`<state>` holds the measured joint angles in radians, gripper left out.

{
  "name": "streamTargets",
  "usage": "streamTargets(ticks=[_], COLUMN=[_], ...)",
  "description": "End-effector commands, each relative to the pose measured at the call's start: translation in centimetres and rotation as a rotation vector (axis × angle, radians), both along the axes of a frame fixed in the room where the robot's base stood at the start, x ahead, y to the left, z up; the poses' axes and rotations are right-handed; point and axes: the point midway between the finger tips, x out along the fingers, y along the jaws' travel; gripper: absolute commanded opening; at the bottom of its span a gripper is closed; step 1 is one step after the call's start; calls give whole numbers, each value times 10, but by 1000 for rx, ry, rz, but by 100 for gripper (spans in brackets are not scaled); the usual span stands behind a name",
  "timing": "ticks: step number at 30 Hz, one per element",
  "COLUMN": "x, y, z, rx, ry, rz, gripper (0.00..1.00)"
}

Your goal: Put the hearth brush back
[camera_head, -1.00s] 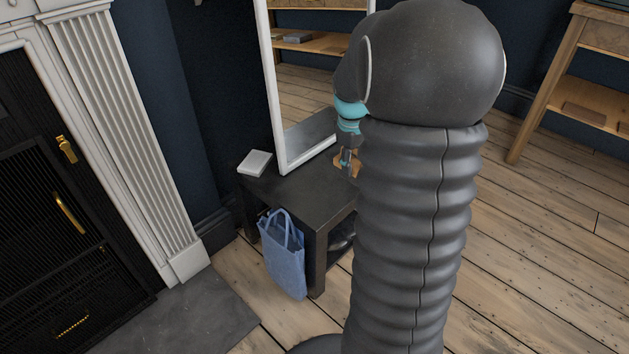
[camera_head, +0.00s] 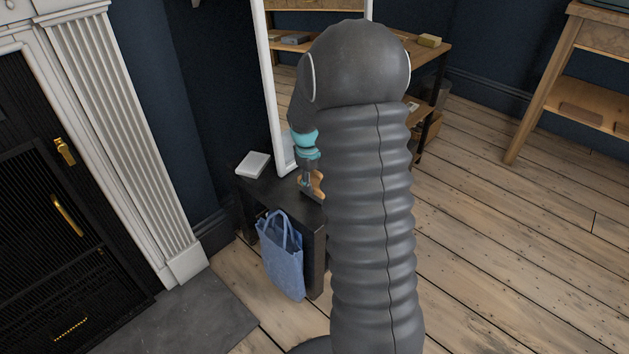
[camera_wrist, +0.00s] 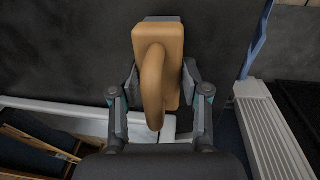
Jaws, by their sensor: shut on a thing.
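The hearth brush (camera_wrist: 172,45) is a tan wooden block with a curved handle in the wrist view. My gripper (camera_wrist: 160,80) is shut on it, with one finger on each side. In the head view the brush (camera_head: 318,184) shows small at my gripper (camera_head: 309,181), over the front part of the dark bench (camera_head: 262,190). My arm hides part of the bench. I cannot tell whether the brush touches the bench top.
A white-framed mirror (camera_head: 273,95) and a small white box (camera_head: 253,165) stand on the bench. A blue bag (camera_head: 281,262) hangs at its front. The fireplace (camera_head: 60,190) is at left with a grey hearth slab (camera_head: 190,318). Wooden floor (camera_head: 510,260) is open at right.

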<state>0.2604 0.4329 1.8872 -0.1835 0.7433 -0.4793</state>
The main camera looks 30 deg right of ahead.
Motion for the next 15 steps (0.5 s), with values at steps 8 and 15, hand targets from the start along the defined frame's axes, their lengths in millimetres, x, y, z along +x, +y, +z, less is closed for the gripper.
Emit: streamTargets(ticks=[8, 15], x=[0, 0], y=[0, 0], z=[-2, -3], rx=[0, 0], ry=[-1, 0], rz=[-1, -1], gripper=[0, 72])
